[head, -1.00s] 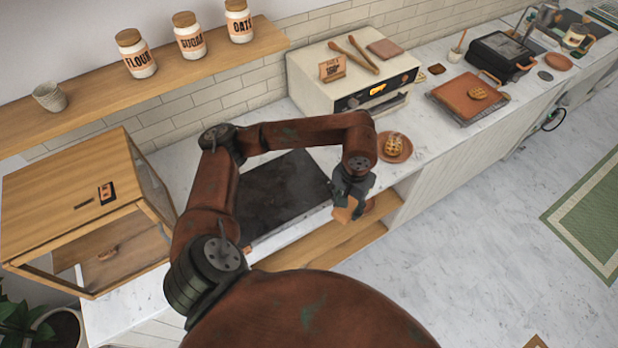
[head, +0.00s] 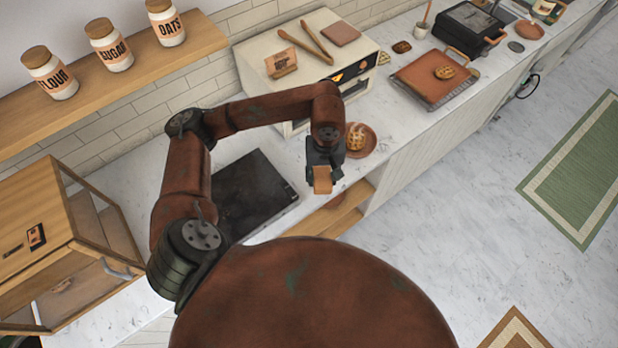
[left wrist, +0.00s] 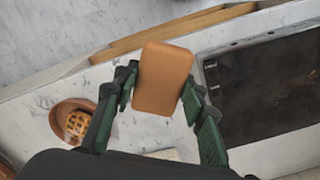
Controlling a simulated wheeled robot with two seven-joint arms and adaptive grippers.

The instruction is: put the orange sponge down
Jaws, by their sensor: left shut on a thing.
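The orange sponge (head: 322,180) is a small orange-tan block with rounded edges. My left gripper (head: 322,168) is shut on it, near the front edge of the counter, just right of the dark hob. In the left wrist view the sponge (left wrist: 163,78) sits between the two green fingers of my left gripper (left wrist: 160,90), with pale marble counter beneath part of it. I cannot tell whether the sponge touches the counter. My right gripper is not in view.
A terracotta plate (head: 369,144) with a waffle (head: 355,137) stands close to the right of my gripper. The dark hob (head: 255,190) lies to the left. A cream oven (head: 310,65) stands behind. An open wooden shelf (head: 340,210) shows below the counter's edge.

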